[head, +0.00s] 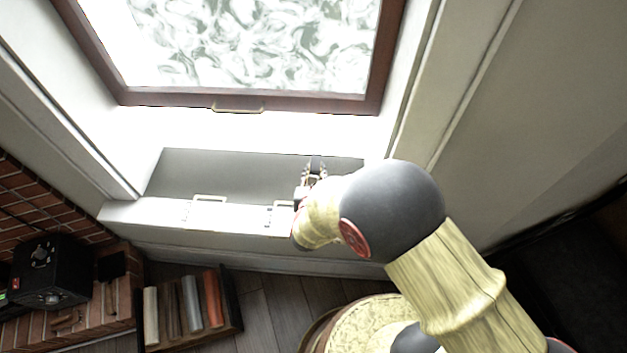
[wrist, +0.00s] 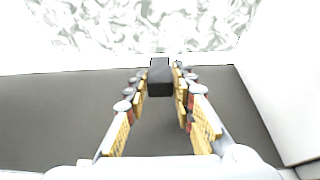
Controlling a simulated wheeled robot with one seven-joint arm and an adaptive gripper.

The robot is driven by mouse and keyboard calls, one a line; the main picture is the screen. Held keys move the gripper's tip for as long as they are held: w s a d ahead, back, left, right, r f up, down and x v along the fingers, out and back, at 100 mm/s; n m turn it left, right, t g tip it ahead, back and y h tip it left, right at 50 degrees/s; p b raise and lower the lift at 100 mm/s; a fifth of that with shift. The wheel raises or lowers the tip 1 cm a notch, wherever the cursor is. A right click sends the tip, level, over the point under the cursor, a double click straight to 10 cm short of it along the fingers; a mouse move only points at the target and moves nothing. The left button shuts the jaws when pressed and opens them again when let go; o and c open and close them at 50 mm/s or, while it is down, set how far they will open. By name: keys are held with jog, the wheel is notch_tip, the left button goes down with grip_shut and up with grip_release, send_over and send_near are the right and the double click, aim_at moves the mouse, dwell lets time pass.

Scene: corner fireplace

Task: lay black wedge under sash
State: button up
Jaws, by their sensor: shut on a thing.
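The black wedge (wrist: 160,78) is a small dark block between my fingertips in the wrist view. My gripper (wrist: 160,84) is shut on it. In the head view my gripper (head: 315,168) is over the grey window sill (head: 230,172), right of its middle; the wedge is too small to make out there. The sash (head: 180,97) has a dark red-brown frame around patterned glass, with a brass handle (head: 238,108) on its bottom rail. The rail is beyond my gripper. I cannot tell whether the wedge touches the sill.
White window reveals flank the sill. Two handles, one of them this left handle (head: 210,198), sit along the sill's front edge. Below are a crate of books (head: 190,310), a black box (head: 50,270) on brick and a round stool (head: 365,325). The sill's left part is clear.

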jog(key=shift+w+a+f+b, duration=0.1)
jog(key=shift+w+f+b, duration=0.2)
jog(key=shift+w+f, duration=0.4)
jog(key=shift+w+f+b, duration=0.1)
jog(key=shift+f+b, duration=0.85)
jog(key=shift+f, duration=0.75)
jog(key=shift+f, duration=0.2)
jog(key=o, duration=1)
jog(key=shift+o, duration=0.2)
jog(key=shift+r, duration=0.15)
